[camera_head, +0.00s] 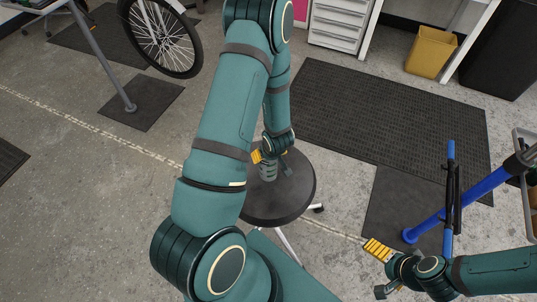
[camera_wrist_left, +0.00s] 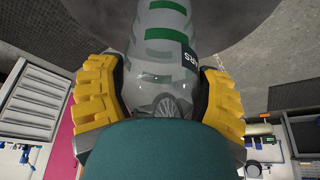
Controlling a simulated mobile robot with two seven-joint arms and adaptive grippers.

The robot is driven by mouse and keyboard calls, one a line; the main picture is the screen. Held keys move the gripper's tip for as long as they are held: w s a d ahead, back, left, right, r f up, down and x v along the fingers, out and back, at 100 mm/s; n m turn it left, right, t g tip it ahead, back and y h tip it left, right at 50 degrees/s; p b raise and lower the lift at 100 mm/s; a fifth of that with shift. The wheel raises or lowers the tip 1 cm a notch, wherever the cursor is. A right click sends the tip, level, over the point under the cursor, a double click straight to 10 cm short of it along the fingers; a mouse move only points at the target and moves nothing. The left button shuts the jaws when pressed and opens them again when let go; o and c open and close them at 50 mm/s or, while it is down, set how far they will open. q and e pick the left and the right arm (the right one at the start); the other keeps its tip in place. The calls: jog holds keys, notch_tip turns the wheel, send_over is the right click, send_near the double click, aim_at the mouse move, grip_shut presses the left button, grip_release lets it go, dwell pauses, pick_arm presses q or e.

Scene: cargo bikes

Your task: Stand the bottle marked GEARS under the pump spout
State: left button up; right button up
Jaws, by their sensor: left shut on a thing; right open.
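My left gripper (camera_head: 270,160) is low over the black round stool seat (camera_head: 275,205) in the head view. It is shut on a clear bottle (camera_head: 268,172) with green bands. In the left wrist view the bottle (camera_wrist_left: 160,60) sits between the two yellow finger pads, and a dark label ending in "RS" shows at its right side. The rest of the label is turned away. I cannot tell whether the bottle touches the seat. My right gripper (camera_head: 372,270) is open and empty at the lower right, apart from the stool. I cannot make out a pump spout.
A blue stand (camera_head: 470,200) rises at the right near my right arm. A yellow bin (camera_head: 431,52) and white drawers (camera_head: 338,24) stand at the back. A bike wheel (camera_head: 160,35) is at the upper left. Dark mats (camera_head: 375,115) lie on the floor.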

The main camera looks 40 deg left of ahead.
pick_arm(q)
jog(key=shift+f, duration=0.1)
jog(key=o, duration=1.3)
jog(key=shift+c, duration=0.2)
jog(key=p+v, duration=0.4)
jog(key=v, duration=0.8)
jog(key=shift+p, duration=0.35)
